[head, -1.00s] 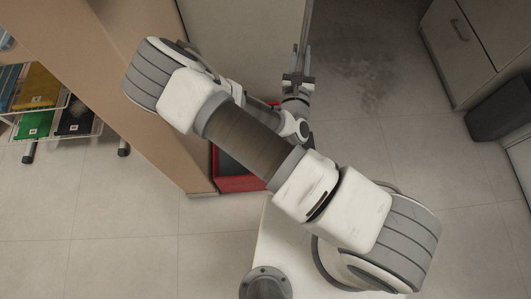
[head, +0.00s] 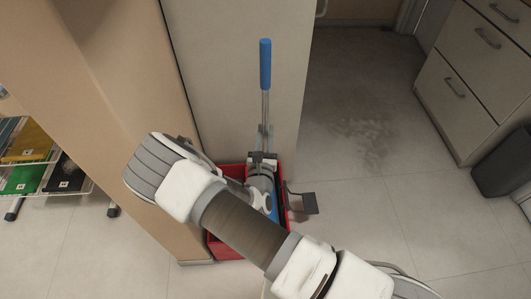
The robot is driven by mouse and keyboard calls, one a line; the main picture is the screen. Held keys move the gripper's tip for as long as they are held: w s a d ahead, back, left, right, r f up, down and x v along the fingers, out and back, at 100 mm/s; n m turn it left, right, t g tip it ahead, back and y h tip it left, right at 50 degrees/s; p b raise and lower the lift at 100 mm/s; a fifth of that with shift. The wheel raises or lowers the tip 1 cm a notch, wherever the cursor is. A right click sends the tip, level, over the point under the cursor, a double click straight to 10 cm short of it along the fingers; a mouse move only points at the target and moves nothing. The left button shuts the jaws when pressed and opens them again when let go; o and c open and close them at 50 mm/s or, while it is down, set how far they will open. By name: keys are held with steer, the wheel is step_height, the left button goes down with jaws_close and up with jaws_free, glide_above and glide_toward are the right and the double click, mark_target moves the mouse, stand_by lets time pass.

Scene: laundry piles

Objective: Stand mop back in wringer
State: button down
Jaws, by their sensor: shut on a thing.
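The mop has a blue grip (head: 265,65) and a grey pole, and it stands nearly upright in front of a pale panel. My gripper (head: 265,133) is shut around the pole below the grip. My wrist and arm hide the mop's lower part, so I cannot tell how its head sits. The red wringer bucket (head: 226,247) is on the floor at the foot of the panel, below my gripper in the picture. A dark pedal or bracket (head: 309,203) sticks out at its right side. Something blue shows inside it beside my wrist.
A tan wall or panel end (head: 125,110) stands close on the left of the bucket. A wire rack (head: 40,170) with folded coloured cloths is at far left. Drawers (head: 470,80) and a dark bin (head: 502,160) stand at right. The tiled floor between is clear, with a dark stain (head: 365,140).

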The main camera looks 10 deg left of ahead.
mark_target(265, 147)
steer(key=shift+f+b, duration=0.95)
steer(key=shift+f, duration=2.45)
steer(key=c, duration=0.7)
jaws_free()
steer(key=shift+f, duration=0.1)
steer(key=shift+r, duration=0.2)
steer(key=s, duration=0.4)
steer(key=s+p, duration=0.1)
steer(key=s, duration=0.3)
steer(key=s+d+f+p, duration=0.1)
steer(key=s, duration=0.3)
